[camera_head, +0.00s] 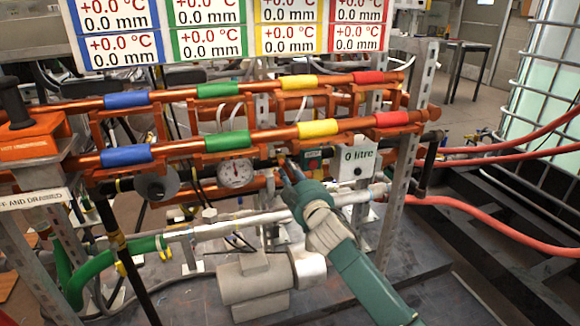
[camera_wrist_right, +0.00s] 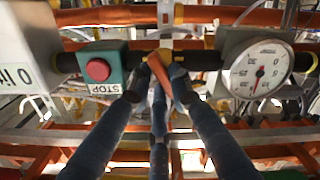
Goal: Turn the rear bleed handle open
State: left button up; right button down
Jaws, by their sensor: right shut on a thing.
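A small orange handle (camera_wrist_right: 161,72) sits on the dark horizontal pipe in the right wrist view, between the red stop button and the dial gauge. My right gripper (camera_wrist_right: 160,88) is shut on this handle, with its fingers on either side of it. In the head view my right gripper (camera_head: 287,172) reaches in from the lower right to the pipe rack. There its fingertips largely hide the handle, so its angle is hard to tell. My left gripper is not in view.
A red stop button (camera_wrist_right: 97,70) on a green box and a dial gauge (camera_wrist_right: 262,68) flank the fingers closely. A white "0 litre" box (camera_head: 356,162) stands to the right. Copper pipes with coloured bands (camera_head: 228,141) run above. A silver pipe (camera_head: 225,229) runs below.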

jog(key=n+p, duration=0.1)
jog(key=n, duration=0.1)
jog(key=shift+r+n, duration=0.1)
jog(key=shift+n, duration=0.3)
jog(key=n+p, duration=0.2)
jog(key=n, duration=0.4)
jog(key=shift+a+p, duration=0.2)
jog(key=shift+p, duration=0.15)
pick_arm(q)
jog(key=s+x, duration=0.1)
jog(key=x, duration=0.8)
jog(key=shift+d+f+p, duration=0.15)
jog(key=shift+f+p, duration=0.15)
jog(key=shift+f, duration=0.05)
pick_arm(e)
jog(key=shift+s+n, duration=0.1)
jog(key=shift+n, duration=1.4)
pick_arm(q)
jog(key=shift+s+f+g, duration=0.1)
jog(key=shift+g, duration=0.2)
pick_arm(e)
jog(key=c, duration=1.6)
grip_release()
jog(key=shift+o, duration=0.2)
jog(key=v, duration=1.2)
